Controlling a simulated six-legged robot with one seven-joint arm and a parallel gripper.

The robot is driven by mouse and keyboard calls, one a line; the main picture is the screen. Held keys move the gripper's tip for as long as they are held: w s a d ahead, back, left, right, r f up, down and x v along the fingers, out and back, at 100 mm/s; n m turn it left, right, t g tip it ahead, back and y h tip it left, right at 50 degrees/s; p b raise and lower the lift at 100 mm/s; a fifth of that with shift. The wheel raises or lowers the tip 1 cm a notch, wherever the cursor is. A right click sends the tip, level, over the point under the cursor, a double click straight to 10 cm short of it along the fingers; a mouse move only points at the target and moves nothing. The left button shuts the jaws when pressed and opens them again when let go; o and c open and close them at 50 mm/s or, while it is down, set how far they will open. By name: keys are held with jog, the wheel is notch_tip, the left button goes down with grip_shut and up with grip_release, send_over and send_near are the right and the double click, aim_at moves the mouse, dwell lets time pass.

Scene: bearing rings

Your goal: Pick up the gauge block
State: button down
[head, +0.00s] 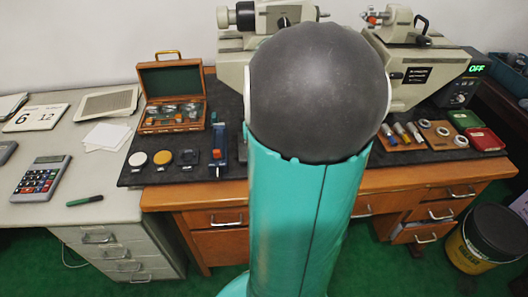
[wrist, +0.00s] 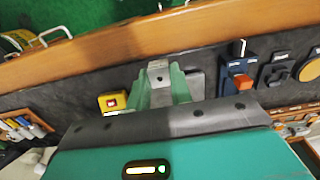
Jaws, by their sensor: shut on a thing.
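In the wrist view my gripper (wrist: 161,84) has its two pale green fingers closed on a small light grey block, the gauge block (wrist: 159,67), with a dark spot on its face. The block sits between the fingertips, over the dark mat near the bench's wooden front edge. Its lower part is hidden by the fingers, and I cannot tell whether it touches what is under it. In the head view my arm hides the gripper and the block.
A grey plate (wrist: 196,83) lies right beside the fingers. A yellow box with a red button (wrist: 112,101) is to their left. A blue fixture with an orange part (wrist: 238,80) stands to the right. An open wooden case (head: 172,125) sits on the bench's left.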

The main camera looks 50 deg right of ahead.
jog(key=s+a+r, duration=0.3)
jog(key=s+a, duration=0.2)
jog(key=a, duration=0.1)
jog(key=shift+r, duration=0.3)
